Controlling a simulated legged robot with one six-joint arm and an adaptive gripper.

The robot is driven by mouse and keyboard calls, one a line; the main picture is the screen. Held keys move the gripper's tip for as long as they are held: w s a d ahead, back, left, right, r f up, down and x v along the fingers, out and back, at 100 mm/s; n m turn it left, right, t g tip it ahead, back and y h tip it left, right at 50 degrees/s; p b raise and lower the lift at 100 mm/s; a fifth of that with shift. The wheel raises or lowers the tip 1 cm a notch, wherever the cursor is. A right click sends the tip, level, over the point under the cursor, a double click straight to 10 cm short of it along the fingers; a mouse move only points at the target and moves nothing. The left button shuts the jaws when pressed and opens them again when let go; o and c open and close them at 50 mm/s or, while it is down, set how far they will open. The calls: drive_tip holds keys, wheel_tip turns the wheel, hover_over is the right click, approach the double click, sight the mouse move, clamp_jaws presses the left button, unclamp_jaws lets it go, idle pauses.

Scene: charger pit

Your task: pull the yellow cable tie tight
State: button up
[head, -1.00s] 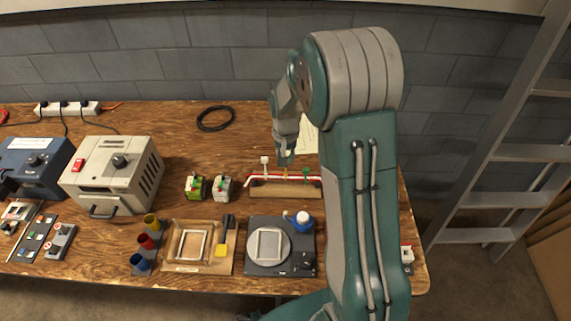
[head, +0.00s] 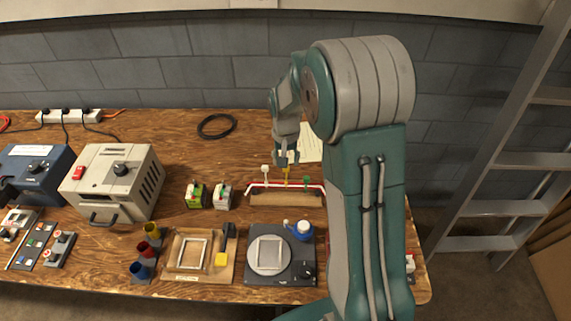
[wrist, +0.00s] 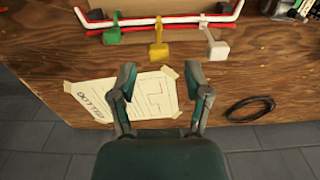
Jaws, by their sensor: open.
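The yellow cable tie (head: 286,177) is on a bundle of red, white and black cables (head: 252,185) along a wooden board (head: 285,200). In the wrist view the yellow tie (wrist: 159,49) has a blocky yellow tab beside the cables, between a green tie (wrist: 111,34) and a white tie (wrist: 215,46). My gripper (wrist: 160,76) is open and empty, its fingertips apart on either side of the yellow tab's line and a short way from it.
A taped paper sheet (wrist: 100,102) lies on the bench under my gripper. A black cable coil (head: 217,126) lies at the back. A turntable-like fixture (head: 294,276) and a wooden tray with a frame (head: 215,275) stand in front.

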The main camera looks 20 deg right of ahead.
wheel_tip(320, 180, up, 10)
drive_tip(key=shift+f, duration=0.25)
drive_tip(key=shift+r, duration=0.1)
drive_tip(key=s+a+r+n+t, duration=0.1)
drive_tip(key=s+a+r+t, duration=0.1)
drive_tip(key=s, duration=0.6)
drive_tip(key=s+a+r+n+t, duration=0.1)
drive_tip(key=s+a+r+n, duration=0.1)
drive_tip(key=s+r, duration=0.3)
drive_tip(key=s+a+r+n+t, duration=0.1)
drive_tip(key=s+r+t, duration=0.1)
drive_tip(key=s, duration=0.9)
drive_tip(key=shift+s+a+r+n+t, duration=0.2)
drive_tip(key=shift+a+r+n+t, duration=0.15)
drive_tip(key=shift+r, duration=0.4)
